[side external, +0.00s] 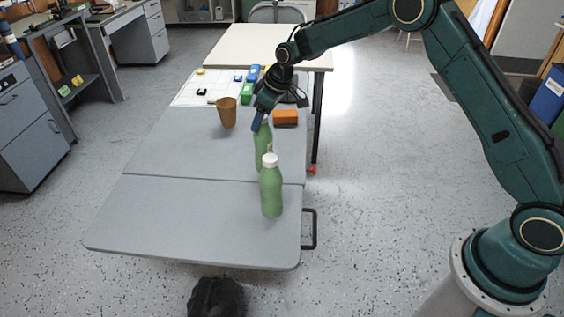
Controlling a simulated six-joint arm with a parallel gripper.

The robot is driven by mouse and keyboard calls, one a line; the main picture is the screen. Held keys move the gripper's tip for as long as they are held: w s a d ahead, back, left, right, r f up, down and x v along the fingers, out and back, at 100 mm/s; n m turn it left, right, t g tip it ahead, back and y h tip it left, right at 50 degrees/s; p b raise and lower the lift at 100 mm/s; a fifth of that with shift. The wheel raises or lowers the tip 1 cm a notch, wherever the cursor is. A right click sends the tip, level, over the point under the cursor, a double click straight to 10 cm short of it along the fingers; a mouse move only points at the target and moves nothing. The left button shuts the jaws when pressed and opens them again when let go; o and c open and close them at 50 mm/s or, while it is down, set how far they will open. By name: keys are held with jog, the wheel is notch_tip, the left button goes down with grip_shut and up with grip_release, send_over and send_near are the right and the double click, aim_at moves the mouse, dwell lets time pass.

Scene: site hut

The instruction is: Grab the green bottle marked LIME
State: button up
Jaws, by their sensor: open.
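Two green bottles stand upright on the grey folding table (150,215). The front green bottle (271,192) has a white cap and stands near the table's right edge. The rear green bottle (262,152) stands just behind it and is partly hidden by it. No marking is legible on either, so I cannot tell which is LIME. My gripper (258,123) is open and points down at the top of the rear bottle, overlapping it in this view. I cannot tell whether the fingers are around the bottle's neck or only in front of or above it.
A brown cup (227,112) stands left of my gripper, and an orange block (286,117) lies right of it. Small green (247,94) and blue (252,73) items lie behind on a white sheet (203,88). The table's front left is clear.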

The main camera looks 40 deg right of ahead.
jog(key=shift+c, duration=0.4)
jog(key=c, duration=1.2)
jog(key=shift+r, duration=0.15)
notch_tip(320, 180, up, 20)
jog(key=shift+f, duration=0.1)
grip_shut()
